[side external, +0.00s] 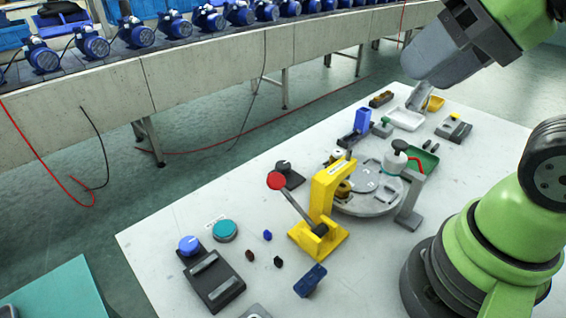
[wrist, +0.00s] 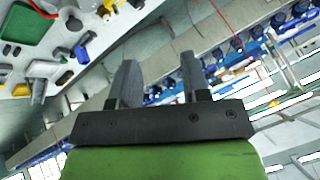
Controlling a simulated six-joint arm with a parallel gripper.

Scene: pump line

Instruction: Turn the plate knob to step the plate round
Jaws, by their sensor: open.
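A round grey plate (side external: 372,190) lies on the white table, partly hidden behind a yellow lever press (side external: 322,205) with a red ball handle (side external: 276,181). A dark knob (side external: 283,166) on a black base stands left of the press; I cannot tell for sure that it is the plate knob. A white bottle-like part with a dark cap (side external: 396,158) stands at the plate's far edge. My gripper (wrist: 157,65) is open and empty in the wrist view, pointing away over the conveyor side. My arm hangs high at the upper right, well apart from the plate and the knob.
A blue-knobbed dark box (side external: 211,278), a teal button (side external: 225,230) and small loose parts lie at the table's near left. A white tray (side external: 404,119), a green tray (side external: 425,161) and a blue block (side external: 362,120) stand beyond the plate. A conveyor with blue pumps (side external: 92,42) runs behind.

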